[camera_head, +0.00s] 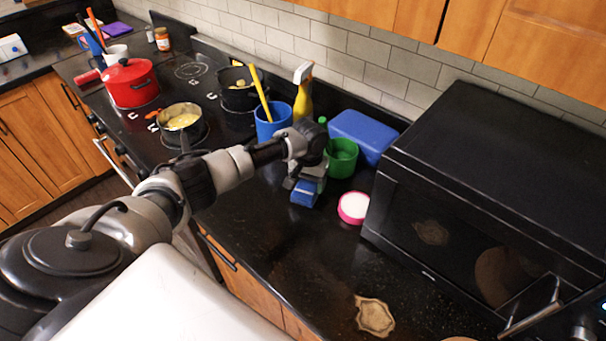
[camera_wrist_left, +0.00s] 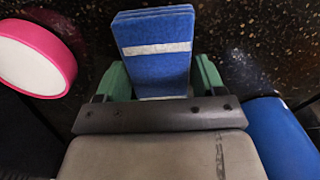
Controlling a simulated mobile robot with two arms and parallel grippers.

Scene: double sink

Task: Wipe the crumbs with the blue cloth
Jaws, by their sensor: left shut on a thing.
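The blue cloth (camera_head: 304,194) is a folded blue block with a pale stripe. It also shows in the left wrist view (camera_wrist_left: 155,62), gripped between the green fingers. My left gripper (camera_head: 309,178) is shut on it, over the counter in front of the green cup. I cannot tell whether the cloth touches the counter. A tan, irregular patch (camera_head: 375,316), which may be the crumbs, lies on the counter at the front, to the right of the cloth and well apart from it. My right gripper is not in view.
A pink-rimmed white round item (camera_head: 353,208) sits right of the cloth, near the black microwave (camera_head: 470,190). A green cup (camera_head: 342,158), a blue box (camera_head: 362,135) and a blue cup (camera_head: 273,121) stand behind. Pots occupy the stove at left. The counter's front is mostly clear.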

